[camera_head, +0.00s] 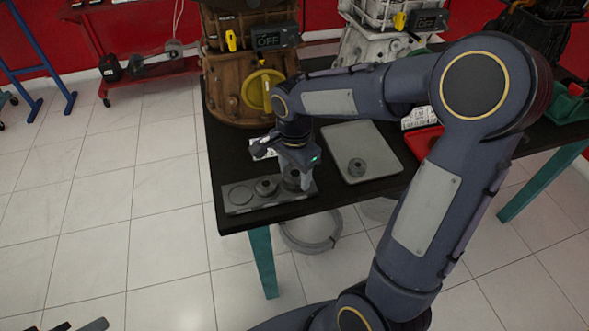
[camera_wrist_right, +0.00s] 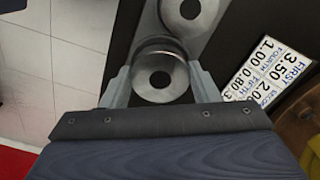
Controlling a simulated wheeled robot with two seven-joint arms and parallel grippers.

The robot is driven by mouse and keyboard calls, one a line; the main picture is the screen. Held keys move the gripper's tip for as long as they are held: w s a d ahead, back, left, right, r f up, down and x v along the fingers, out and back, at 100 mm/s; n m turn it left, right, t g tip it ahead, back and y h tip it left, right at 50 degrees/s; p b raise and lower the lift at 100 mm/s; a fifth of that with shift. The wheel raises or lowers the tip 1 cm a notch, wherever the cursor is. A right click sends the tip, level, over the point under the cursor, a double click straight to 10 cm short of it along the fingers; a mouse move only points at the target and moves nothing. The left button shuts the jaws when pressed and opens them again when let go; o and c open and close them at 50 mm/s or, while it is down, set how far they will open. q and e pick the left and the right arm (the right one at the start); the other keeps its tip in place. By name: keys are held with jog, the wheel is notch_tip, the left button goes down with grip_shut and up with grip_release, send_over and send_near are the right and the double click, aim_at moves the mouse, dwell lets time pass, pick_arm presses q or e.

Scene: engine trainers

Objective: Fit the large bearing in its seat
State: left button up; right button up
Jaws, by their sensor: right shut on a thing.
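The seat plate (camera_head: 238,208) is a grey metal strip at the table's front left edge. Its left round seat looks empty, and a smaller round part (camera_head: 266,186) sits at its middle. My right gripper (camera_head: 292,178) points down over the plate's right end. In the wrist view its fingers are shut on the large bearing (camera_wrist_right: 160,76), a grey ring with a dark hole. The bearing is over or at a round rim on the plate; I cannot tell if it is seated. My left gripper (camera_head: 78,325) barely shows at the bottom left, its dark fingers apart.
A brown engine housing (camera_head: 235,85) with a yellow wheel stands behind the plate. A printed number card (camera_wrist_right: 268,75) lies beside the plate. A red tray (camera_head: 420,141) is right of the grey tray.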

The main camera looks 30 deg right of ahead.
jog(key=shift+f+b, duration=0.4)
jog(key=shift+f, duration=0.15)
dwell(0.4)
jog(key=o, duration=1.3)
jog(key=shift+c, duration=0.2)
notch_tip(320, 180, up, 8)
jog(key=shift+f+p, duration=0.1)
jog(key=shift+p, duration=0.6)
